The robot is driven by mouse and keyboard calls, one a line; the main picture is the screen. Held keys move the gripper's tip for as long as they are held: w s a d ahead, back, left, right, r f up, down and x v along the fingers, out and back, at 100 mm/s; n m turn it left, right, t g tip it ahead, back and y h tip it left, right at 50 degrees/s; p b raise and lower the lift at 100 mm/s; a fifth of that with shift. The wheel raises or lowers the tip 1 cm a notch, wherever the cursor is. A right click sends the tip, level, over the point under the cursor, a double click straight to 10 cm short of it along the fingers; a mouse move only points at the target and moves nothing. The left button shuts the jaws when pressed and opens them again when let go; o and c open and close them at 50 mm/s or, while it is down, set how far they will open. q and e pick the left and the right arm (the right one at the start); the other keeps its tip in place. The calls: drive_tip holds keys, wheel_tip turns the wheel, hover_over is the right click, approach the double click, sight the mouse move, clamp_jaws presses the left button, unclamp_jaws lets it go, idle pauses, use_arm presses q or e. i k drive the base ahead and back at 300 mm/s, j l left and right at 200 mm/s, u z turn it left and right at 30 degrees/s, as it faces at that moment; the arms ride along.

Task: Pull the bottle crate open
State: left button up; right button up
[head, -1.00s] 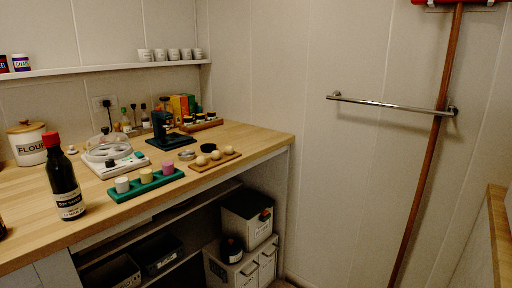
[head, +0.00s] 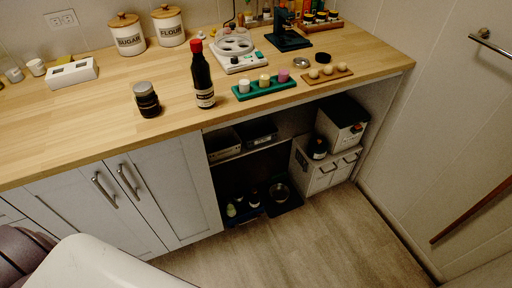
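A low, dark crate (head: 249,216) with small bottles (head: 254,199) in it sits on the floor level of the open bay under the counter. It looks like the bottle crate, but shadow hides its exact edges and any handle. A dark tray with a metal bowl (head: 280,191) is just to its right. Neither of my grippers shows in the head view. A white part of my own body fills the lower left corner.
White cabinet doors (head: 141,200) close the counter left of the bay. White drawers (head: 326,171) and a box (head: 342,124) stand at its right. A soy sauce bottle (head: 202,80) and dark jar (head: 146,101) stand near the counter's front edge. The wooden floor (head: 290,245) is clear.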

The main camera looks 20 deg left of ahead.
sight(242, 209)
drive_tip(key=u, duration=0.75)
